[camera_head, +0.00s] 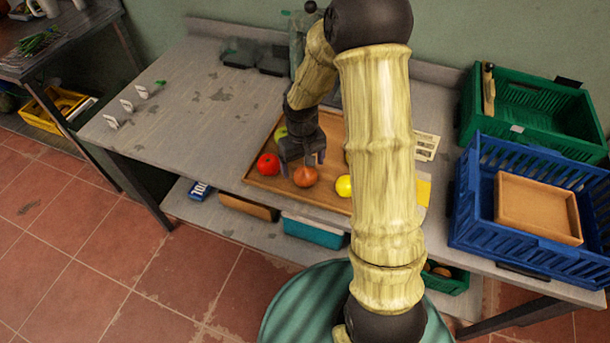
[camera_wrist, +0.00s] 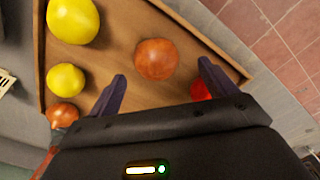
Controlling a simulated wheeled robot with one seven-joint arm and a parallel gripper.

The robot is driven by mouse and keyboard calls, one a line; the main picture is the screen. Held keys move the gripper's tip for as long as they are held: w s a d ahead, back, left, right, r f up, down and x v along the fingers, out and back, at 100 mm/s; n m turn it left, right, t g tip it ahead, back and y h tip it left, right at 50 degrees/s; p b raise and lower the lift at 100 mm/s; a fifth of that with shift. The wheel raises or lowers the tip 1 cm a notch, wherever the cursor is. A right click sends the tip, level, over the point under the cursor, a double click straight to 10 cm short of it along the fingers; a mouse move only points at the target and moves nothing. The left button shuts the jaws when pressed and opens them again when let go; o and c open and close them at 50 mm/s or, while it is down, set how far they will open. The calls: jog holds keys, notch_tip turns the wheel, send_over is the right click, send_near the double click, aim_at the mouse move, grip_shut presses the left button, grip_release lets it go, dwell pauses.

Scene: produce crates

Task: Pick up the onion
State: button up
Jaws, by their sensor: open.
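The onion (camera_head: 305,177), round and orange-brown, lies near the front edge of a wooden tray (camera_head: 325,199). In the wrist view the onion (camera_wrist: 156,59) is ahead of the fingertips, roughly centred between them. My gripper (camera_head: 303,161) is open and empty, pointing down just above and behind the onion; it also shows in the wrist view (camera_wrist: 162,70). I cannot tell whether a finger touches the onion. A second orange-brown round item (camera_wrist: 63,114) lies at the left of the wrist view, partly covered by my gripper.
A red tomato-like item (camera_head: 268,164) is left of the onion, and a yellow fruit (camera_head: 344,186) is right. A larger yellow fruit (camera_wrist: 73,20) shows in the wrist view. A green item (camera_head: 280,132) is behind. Blue (camera_head: 500,235) and green (camera_head: 535,133) crates stand right. The table's left is mostly clear.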

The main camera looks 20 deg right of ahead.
aim_at(305, 169)
jog(key=f, duration=0.5)
jog(key=shift+d+p, duration=0.3)
jog(key=shift+d, duration=0.05)
jog(key=c, duration=1.1)
jog(key=shift+c, duration=0.2)
jog(key=shift+r, duration=0.1)
notch_tip(305, 169, up, 10)
jog(key=shift+f, duration=0.1)
jog(key=shift+a, duration=0.1)
